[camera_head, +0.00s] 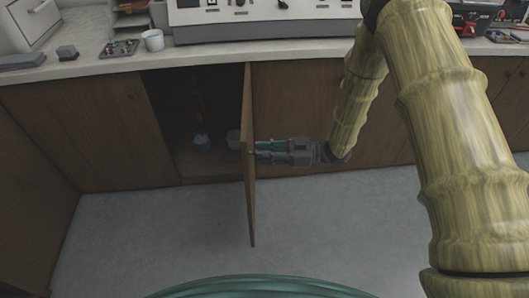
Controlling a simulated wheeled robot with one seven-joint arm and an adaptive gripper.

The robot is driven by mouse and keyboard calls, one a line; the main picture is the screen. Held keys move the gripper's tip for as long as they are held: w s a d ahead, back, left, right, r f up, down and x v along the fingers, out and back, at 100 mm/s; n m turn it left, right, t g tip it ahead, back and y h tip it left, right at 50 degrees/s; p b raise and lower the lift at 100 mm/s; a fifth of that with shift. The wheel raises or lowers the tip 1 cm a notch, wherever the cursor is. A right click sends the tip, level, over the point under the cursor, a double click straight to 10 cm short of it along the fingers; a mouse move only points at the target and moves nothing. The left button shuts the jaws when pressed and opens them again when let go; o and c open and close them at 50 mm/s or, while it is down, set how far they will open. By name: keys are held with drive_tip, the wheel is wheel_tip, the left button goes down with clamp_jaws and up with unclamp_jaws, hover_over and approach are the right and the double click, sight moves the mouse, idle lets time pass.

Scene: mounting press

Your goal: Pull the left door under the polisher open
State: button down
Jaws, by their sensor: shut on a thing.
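The left door (249,190) under the panelled machine on the counter is a wooden leaf. It stands swung far out from the cabinet, seen almost edge-on, hinged at the right side of the opening. The dark cabinet interior (180,115) shows to its left. My gripper (257,151) is at the door's right-hand face, near mid-height, and is shut on the door's small knob (251,152). The knob is mostly hidden by the fingers. The machine (262,12), which I take to be the polisher, stands on the counter above.
Closed wooden doors (90,130) flank the opening. A white mug (153,40) and small tray (119,48) sit on the counter. The grey floor (160,225) is clear.

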drive_tip(key=c, duration=1.2)
unclamp_jaws()
drive_tip(key=d, duration=1.2)
drive_tip(key=shift+w, duration=0.4)
